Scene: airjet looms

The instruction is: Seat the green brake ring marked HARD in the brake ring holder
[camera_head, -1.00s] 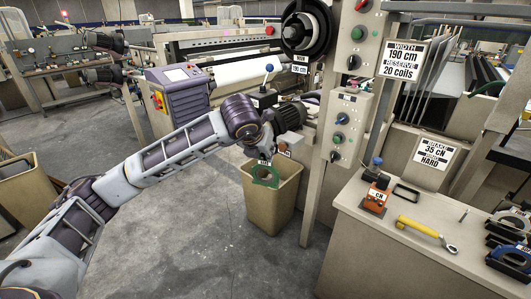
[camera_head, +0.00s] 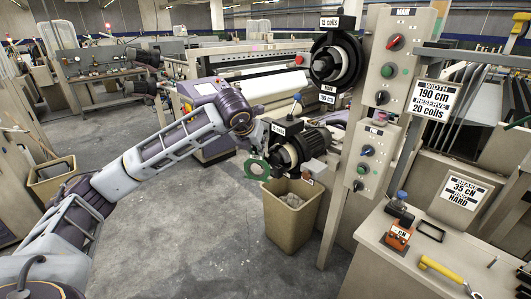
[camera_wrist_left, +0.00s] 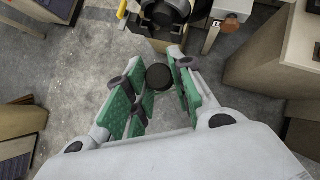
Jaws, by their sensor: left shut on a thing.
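The ring is in the air, left of the lower black feeder unit (camera_head: 297,148) and above the floor left of the bin. In the left wrist view, green surfaces (camera_wrist_left: 122,104) show on both sides of my left gripper (camera_wrist_left: 160,85), with a dark round part between them; the ring's outline is hard to make out there. The marking on the ring is too small to read. I cannot make out the brake ring holder clearly. My right gripper is not in view.
A beige bin (camera_head: 292,222) stands below the feeder unit. A control post (camera_head: 372,150) rises right of it. At right, a bench (camera_head: 400,262) holds an orange CN device (camera_head: 397,237) and a yellow-handled wrench (camera_head: 440,268). A sign (camera_head: 463,193) reads BRAKE 35 CN, HARD. Open floor lies at left.

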